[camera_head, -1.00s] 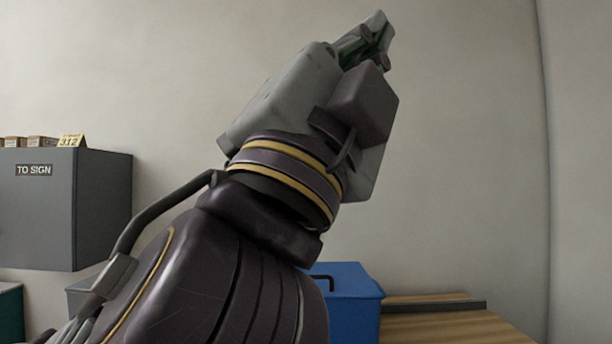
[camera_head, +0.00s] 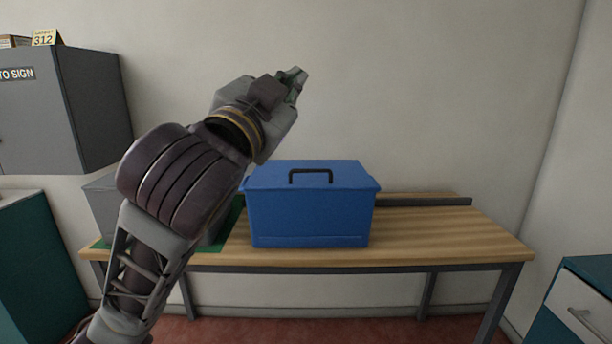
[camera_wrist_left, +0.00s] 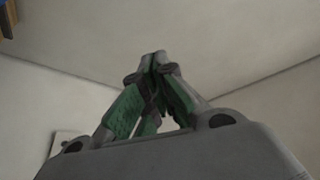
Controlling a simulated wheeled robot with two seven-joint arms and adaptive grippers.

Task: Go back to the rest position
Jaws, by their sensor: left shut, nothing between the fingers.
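My left arm comes in from the lower left in the head view and is raised in front of the wall. My right gripper is in neither view.
A blue lidded box (camera_head: 310,215) with a black handle stands on a wooden table (camera_head: 450,238). My arm partly hides a grey box (camera_head: 102,210) on a green mat. A grey "TO SIGN" cabinet (camera_head: 60,110) hangs left. Teal cabinets stand at both sides. The table's right part is bare.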

